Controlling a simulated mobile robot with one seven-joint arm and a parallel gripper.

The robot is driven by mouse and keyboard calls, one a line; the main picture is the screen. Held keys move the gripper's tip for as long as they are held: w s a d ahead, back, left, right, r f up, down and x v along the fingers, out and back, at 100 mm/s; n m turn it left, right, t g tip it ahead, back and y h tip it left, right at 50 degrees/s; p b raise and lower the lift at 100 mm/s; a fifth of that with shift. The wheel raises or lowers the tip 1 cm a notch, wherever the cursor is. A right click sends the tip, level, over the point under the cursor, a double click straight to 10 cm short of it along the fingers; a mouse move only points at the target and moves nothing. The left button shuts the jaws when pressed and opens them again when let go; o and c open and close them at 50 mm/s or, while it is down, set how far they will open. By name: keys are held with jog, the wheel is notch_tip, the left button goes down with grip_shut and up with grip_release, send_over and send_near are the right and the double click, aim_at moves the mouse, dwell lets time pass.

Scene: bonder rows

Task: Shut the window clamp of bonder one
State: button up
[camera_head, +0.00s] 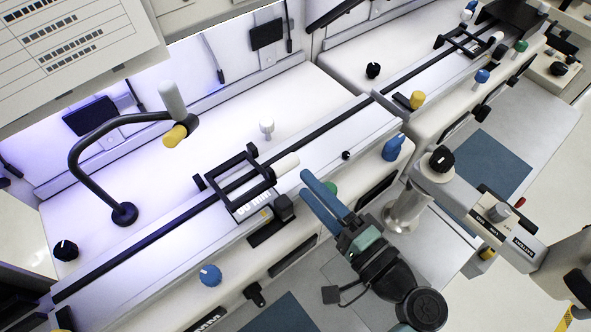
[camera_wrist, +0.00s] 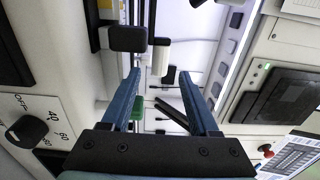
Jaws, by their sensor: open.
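The near bonder's window clamp (camera_head: 238,176) is a black rectangular frame over the dark rail, with a pale cylindrical handle (camera_head: 285,165) at its right end. The frame looks slightly raised, but I cannot tell its exact angle. My gripper (camera_head: 304,184) has blue fingers, open and empty, just right of and below the handle. In the wrist view, the pale handle (camera_wrist: 160,57) lies beyond my open fingertips (camera_wrist: 158,76), roughly between them. I see no contact. No readable number shows which bonder is number one.
A second bonder with a similar clamp frame (camera_head: 466,42) stands at upper right. A black curved lamp arm (camera_head: 75,160) rises at left. A white knob (camera_head: 266,126) stands behind the clamp; a green knob (camera_wrist: 138,107) is close to my fingers. A blue knob (camera_head: 209,275) is on the front.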

aim_at(291, 169)
jog(key=shift+x, duration=2.45)
grip_shut()
